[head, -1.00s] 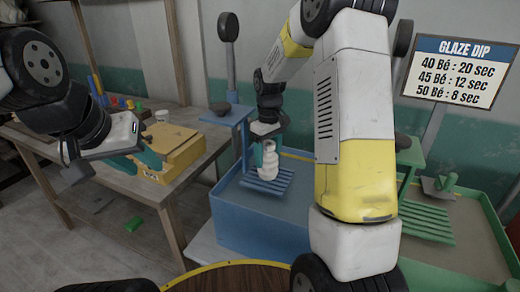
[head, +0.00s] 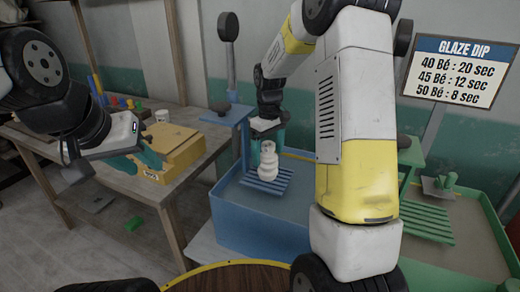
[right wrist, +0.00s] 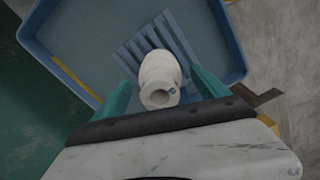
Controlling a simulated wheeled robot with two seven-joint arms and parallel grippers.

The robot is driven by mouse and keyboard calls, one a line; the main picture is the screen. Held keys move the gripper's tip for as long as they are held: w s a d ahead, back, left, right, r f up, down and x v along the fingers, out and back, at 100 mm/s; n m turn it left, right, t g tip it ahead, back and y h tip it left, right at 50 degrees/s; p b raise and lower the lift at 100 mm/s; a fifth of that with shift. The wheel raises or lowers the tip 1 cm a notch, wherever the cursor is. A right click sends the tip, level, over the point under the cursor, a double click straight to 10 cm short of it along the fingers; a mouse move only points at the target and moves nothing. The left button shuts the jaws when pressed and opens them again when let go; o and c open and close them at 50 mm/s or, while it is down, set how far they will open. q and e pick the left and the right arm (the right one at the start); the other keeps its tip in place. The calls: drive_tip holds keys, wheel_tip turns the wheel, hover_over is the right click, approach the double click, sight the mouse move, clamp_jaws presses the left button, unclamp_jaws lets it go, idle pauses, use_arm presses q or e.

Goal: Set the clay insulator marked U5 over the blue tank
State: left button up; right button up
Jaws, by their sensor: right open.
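The white ribbed clay insulator (head: 267,162) stands upright on the blue slatted rack (head: 283,178) at the blue tank (head: 232,212). In the right wrist view the insulator (right wrist: 160,78) shows its round open end and a small blue mark too small to read. My right gripper (head: 267,138) is open. Its teal fingers are on either side of the insulator, apart from it, as the right wrist view (right wrist: 162,92) shows. My left gripper (head: 137,160) appears open and empty, at the left in front of the wooden bench.
A yellow box (head: 175,152) and small coloured pieces sit on the wooden bench (head: 185,195). A green tank (head: 470,235) with its own rack (head: 428,222) stands at the right.

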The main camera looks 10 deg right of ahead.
wheel_tip(320, 180, up, 10)
drive_tip(key=shift+r, duration=0.15)
drive_tip(key=s+r+m+t+y, duration=0.1)
drive_tip(key=s+r+m+t, duration=0.2)
drive_tip(key=s, duration=0.9)
drive_tip(key=s+a+r+m+t+y, duration=0.1)
drive_tip(key=s+r+m+t, duration=0.2)
drive_tip(key=s, duration=1)
drive_tip(key=shift+r, duration=0.15)
